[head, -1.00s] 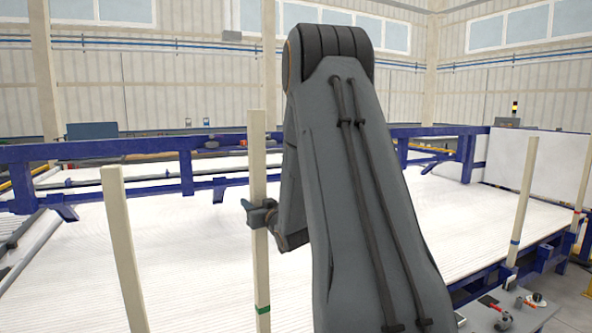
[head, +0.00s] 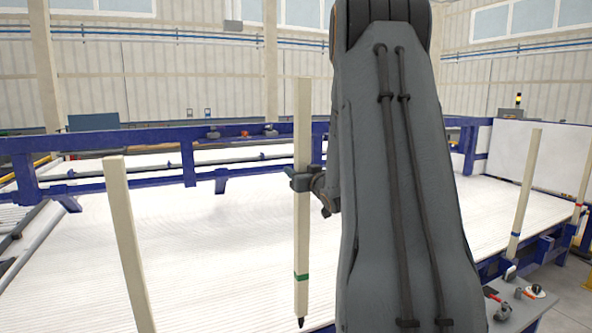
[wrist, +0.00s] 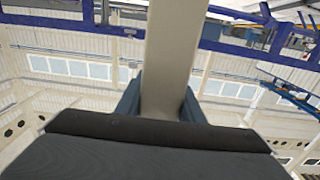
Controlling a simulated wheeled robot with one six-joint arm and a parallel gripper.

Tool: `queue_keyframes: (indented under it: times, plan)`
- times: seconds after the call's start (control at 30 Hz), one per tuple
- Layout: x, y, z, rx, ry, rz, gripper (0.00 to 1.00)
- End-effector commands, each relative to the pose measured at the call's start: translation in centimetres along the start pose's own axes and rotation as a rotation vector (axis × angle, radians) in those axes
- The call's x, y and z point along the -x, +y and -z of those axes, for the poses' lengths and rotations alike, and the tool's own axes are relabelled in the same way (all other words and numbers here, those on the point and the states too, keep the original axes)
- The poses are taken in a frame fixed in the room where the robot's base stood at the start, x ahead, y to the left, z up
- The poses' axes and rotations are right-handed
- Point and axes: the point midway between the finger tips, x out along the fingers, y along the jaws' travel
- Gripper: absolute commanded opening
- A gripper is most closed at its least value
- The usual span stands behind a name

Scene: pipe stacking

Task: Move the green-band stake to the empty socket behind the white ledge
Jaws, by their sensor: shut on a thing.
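The green-band stake (head: 302,240) is a cream post with a green band near its lower end and a dark pointed tip. It hangs upright in the head view, in front of the white ribbed bed. My gripper (head: 302,180) is shut around its middle. In the wrist view the stake (wrist: 172,60) runs up between the two fingers of my gripper (wrist: 165,105). The white bed (head: 220,260) may be the white ledge; I cannot tell. No empty socket can be made out, and my arm hides part of the bed.
A plain cream stake (head: 130,240) stands at the left. A blue-band stake (head: 525,195) and a red-band stake (head: 582,185) stand at the right. A blue rail (head: 100,145) crosses behind the bed. Small tools (head: 510,300) lie at the lower right.

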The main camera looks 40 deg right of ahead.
Motion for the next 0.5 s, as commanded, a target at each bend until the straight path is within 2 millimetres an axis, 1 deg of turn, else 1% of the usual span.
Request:
queue_keyframes:
  times: [0.03,0.1,0.5]
  plan:
    - [-0.1,0.0,-0.8,0.0,0.003,0.0,0.0]
    - [-0.1,0.0,-1.7,0.0,0.002,-0.001,0.0]
    - [-0.1,0.0,-6.4,0.0,0.003,0.0,0.0]
